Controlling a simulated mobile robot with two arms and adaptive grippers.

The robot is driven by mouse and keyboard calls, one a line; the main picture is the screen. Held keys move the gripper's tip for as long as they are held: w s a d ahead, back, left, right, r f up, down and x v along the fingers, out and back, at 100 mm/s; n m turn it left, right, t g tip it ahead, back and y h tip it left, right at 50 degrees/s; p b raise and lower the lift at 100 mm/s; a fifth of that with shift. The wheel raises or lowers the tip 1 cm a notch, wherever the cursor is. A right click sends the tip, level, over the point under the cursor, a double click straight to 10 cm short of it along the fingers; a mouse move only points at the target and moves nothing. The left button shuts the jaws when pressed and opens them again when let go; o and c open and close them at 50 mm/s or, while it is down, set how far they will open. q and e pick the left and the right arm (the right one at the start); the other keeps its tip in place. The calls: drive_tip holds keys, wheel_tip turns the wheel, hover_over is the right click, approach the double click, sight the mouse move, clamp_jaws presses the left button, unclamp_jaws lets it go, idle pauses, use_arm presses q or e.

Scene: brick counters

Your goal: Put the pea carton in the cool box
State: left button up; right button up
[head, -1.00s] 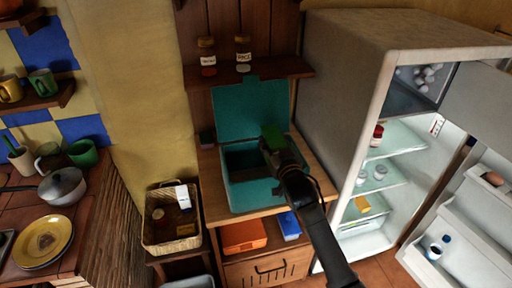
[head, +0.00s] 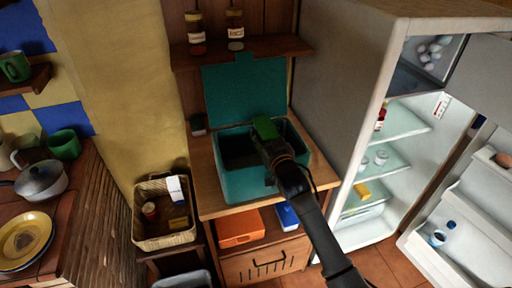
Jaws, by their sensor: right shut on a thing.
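The teal cool box (head: 238,186) stands on a wooden counter with its lid raised against the back. Its dark inside shows. My right gripper (head: 268,138) is over the box's opening, towards its right part. It is shut on the green pea carton (head: 265,127), whose top shows just beyond the fingers. The gripper and arm hide the carton's lower part, so I cannot tell how far it is below the rim. My left gripper is not in view.
The open fridge (head: 341,70) stands close on the right, its door swung out. A shelf with two jars (head: 236,30) is above the lid. A wicker basket (head: 147,232) is left of the counter. An orange box (head: 239,228) sits below.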

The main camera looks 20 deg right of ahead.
drive_tip(key=shift+s+r, duration=0.1)
drive_tip(key=shift+r, duration=0.1)
drive_tip(key=o, duration=1.5)
drive_tip(key=shift+f, duration=0.15)
drive_tip(key=s, duration=1.2)
drive_tip(key=shift+d+r, duration=0.2)
drive_tip(key=shift+r, duration=0.2)
